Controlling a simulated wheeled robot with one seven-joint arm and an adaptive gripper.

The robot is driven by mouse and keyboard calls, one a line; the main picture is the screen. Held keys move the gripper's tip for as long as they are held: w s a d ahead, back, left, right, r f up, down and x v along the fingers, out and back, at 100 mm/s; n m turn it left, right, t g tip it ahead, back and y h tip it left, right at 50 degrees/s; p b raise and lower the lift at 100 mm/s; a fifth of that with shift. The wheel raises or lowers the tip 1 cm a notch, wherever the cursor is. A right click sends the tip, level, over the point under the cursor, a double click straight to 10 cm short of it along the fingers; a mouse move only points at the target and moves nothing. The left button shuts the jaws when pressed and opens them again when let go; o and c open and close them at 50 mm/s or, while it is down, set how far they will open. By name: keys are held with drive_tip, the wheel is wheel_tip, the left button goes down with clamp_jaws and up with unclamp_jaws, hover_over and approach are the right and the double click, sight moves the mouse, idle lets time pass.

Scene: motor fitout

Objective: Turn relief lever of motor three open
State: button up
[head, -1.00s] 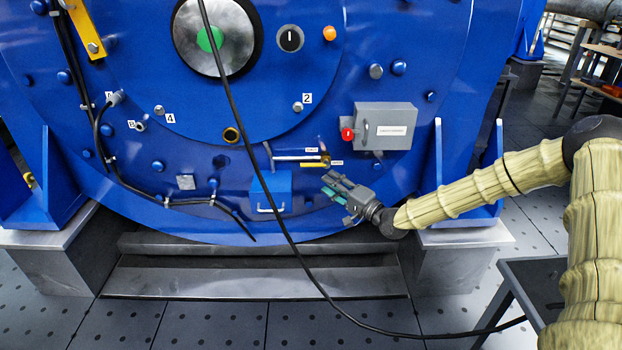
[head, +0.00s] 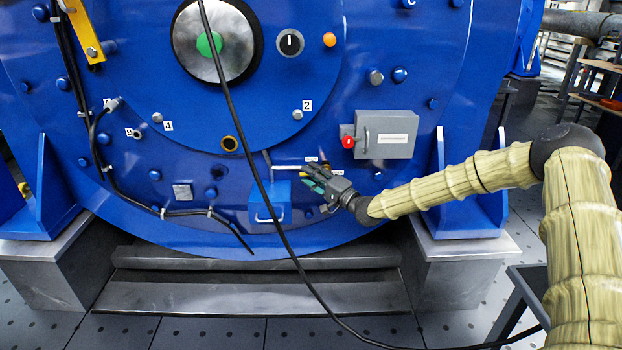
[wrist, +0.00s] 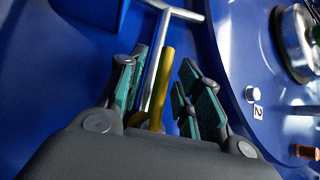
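The relief lever (head: 290,167) is a silver rod with a crossbar at its left end, lying about level on the blue motor face. In the wrist view, its rod (wrist: 157,75) and crossbar (wrist: 178,11) show ahead of my gripper. A yellow bar (wrist: 162,80) runs alongside the rod. My gripper (head: 310,182) is at the lever's right end, open. In the wrist view, the rod and yellow bar lie between the teal-padded fingers of my gripper (wrist: 163,68), with a visible gap on the right. Contact on the left is unclear. The lever's right end and small labels are partly hidden.
A blue box with a handle (head: 268,214) sits just below the lever. A grey box (head: 385,134) with a red knob (head: 348,142) is above right. A black cable (head: 243,130) hangs across the motor face, left of my gripper.

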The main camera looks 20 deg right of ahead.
drive_tip(key=shift+w+a+r, duration=0.1)
drive_tip(key=shift+w+a, duration=0.05)
drive_tip(key=shift+w, duration=0.1)
clamp_jaws()
